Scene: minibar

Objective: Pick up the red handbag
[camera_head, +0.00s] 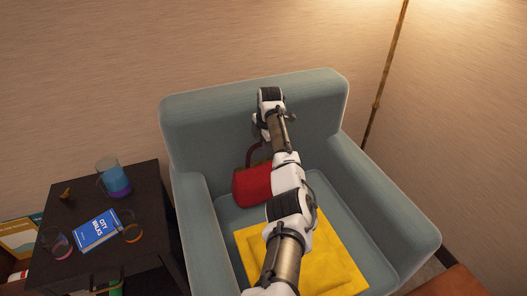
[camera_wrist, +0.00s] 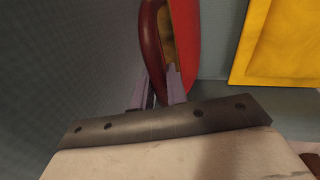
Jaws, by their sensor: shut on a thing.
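The red handbag (camera_head: 252,187) is on the seat of the blue-grey armchair, against the backrest, with its dark red handle (camera_head: 251,153) standing up. My arm hides its right part in the head view. In the wrist view the handbag (camera_wrist: 185,40) shows edge-on, with its curved handle (camera_wrist: 150,40) beside it. My gripper (camera_wrist: 159,80) has its two fingers close together at the handle and is shut on it. In the head view the fingertips are not clear behind my wrist. I cannot tell whether the bag rests on the seat.
The armchair (camera_head: 192,215) has raised arms on both sides. A yellow cushion (camera_head: 335,262) lies at the seat's front; it also shows in the wrist view (camera_wrist: 275,45). A dark side table (camera_head: 65,205) at left holds a blue book (camera_head: 97,229) and glasses. A lamp pole (camera_head: 384,80) stands behind right.

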